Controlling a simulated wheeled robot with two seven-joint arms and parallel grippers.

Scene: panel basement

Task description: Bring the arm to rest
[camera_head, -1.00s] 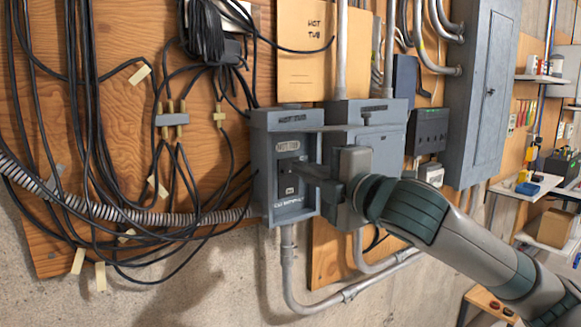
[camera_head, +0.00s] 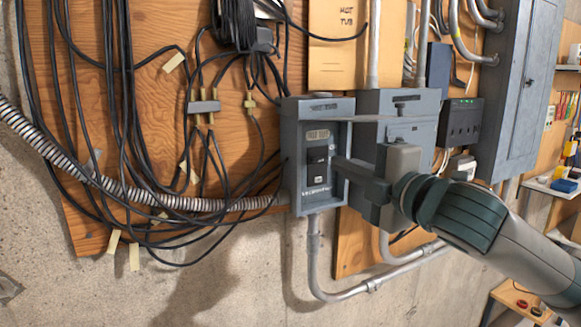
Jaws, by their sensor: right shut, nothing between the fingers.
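My right gripper (camera_head: 345,169) is shut and empty. Its fingers point left at the open grey breaker box (camera_head: 294,175), just in front of its right edge. Inside the box is a black breaker switch (camera_head: 317,158) with labels above and below it. The gripper covers part of the box's right side and part of the second grey box (camera_head: 398,103) beside it. My right arm (camera_head: 480,225) comes in from the lower right. My left gripper is not in view.
Loose black cables (camera_head: 120,110) and a ribbed conduit (camera_head: 60,158) hang on the plywood at the left. A grey pipe (camera_head: 314,255) bends below the box. A large grey panel (camera_head: 512,90) stands at the right. The concrete wall (camera_head: 235,275) below is bare.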

